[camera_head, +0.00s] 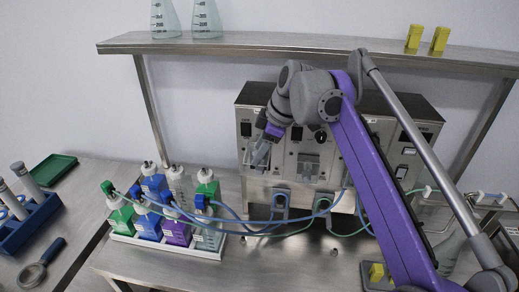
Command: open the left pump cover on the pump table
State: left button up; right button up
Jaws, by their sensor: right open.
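The pump unit (285,185) is a steel cabinet with several black displays, standing at the back of the pump table (150,262). My right gripper (260,152) is open in front of its leftmost pump. The left pump cover is largely hidden behind my gripper, and I cannot tell whether the fingers touch it. The middle pump's cover (308,166) shows just right of my gripper as a clear, boxy piece. My purple right arm crosses in front of the cabinet's right part. My left gripper is not in view.
A white tray (165,248) of green, blue, white and purple bottles stands left of the pump unit, with blue tubes running to it. A steel shelf (270,47) spans above. A magnifier (40,265), blue tube rack (28,222) and green tray (50,170) lie left.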

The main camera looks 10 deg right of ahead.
pick_arm(q)
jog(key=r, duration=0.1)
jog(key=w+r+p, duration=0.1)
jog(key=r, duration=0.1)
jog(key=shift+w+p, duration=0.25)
jog(key=shift+p, duration=0.15)
pick_arm(e)
jog(key=v, duration=1)
jog(key=shift+d+r, duration=0.2)
jog(key=shift+r, duration=0.05)
jog(key=shift+s, duration=0.2)
jog(key=s+d+f+m+t+h, duration=0.1)
jog(key=s+d+f+m, duration=0.2)
jog(key=s+f+m, duration=0.4)
jog(key=s+d+f+m+t+h, duration=0.1)
jog(key=s+d+f+m, duration=0.3)
jog(key=s+f, duration=1.3)
notch_tip(320, 180, down, 9)
jog(key=m+h, duration=0.1)
jog(key=m, duration=0.3)
jog(key=shift+r+t+h, duration=0.15)
jog(key=shift+t+h, duration=0.15)
